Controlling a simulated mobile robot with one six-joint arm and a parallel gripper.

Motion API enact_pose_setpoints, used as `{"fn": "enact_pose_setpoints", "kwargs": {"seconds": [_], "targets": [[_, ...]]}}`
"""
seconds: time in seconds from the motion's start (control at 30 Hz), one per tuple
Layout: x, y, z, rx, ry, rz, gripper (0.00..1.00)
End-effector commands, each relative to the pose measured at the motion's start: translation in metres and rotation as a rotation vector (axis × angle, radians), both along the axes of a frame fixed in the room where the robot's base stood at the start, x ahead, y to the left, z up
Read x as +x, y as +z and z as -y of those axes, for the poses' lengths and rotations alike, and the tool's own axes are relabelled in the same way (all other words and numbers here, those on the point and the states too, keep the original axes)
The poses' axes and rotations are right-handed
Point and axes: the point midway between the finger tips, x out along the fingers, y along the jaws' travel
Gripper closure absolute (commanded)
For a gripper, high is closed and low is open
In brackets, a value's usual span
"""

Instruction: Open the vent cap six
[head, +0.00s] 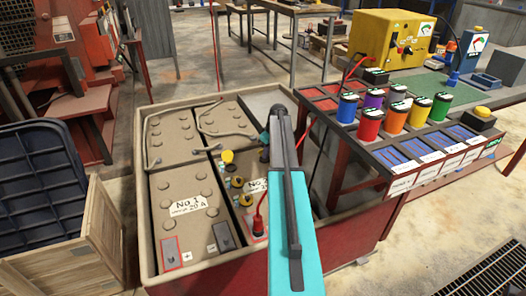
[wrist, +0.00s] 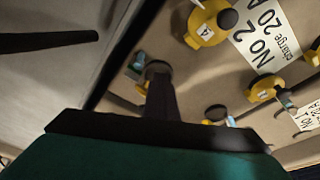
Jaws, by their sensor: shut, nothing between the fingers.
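The battery marked No 2 (head: 236,170) has a row of vent caps along its top. Several yellow vent fittings with dark caps show in the wrist view, one by the No 2 label (wrist: 208,25) and one lower right (wrist: 262,89). A dark round cap (wrist: 158,68) with a small pale blue tab beside it is just beyond my fingers. My gripper (wrist: 160,95) is shut and empty, its narrow fingers pointing at that cap. I cannot tell whether they touch it. No number six is legible.
The battery No 1 (head: 185,205) stands left in the same red-sided box (head: 145,190). A bench with coloured cans (head: 397,117) and a yellow unit (head: 388,38) is at right. A wooden crate (head: 85,230) stands at left.

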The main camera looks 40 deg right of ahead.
Motion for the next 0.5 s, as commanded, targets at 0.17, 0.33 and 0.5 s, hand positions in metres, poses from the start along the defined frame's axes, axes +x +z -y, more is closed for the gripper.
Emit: {"fn": "enact_pose_setpoints", "kwargs": {"seconds": [0.17, 0.33, 0.5], "targets": [[0.007, -0.004, 0.001, 0.002, 0.002, 0.001, 1.00], [0.012, -0.005, 0.002, 0.003, 0.003, 0.001, 1.00], [0.016, -0.007, 0.003, 0.003, 0.004, 0.000, 1.00]]}}
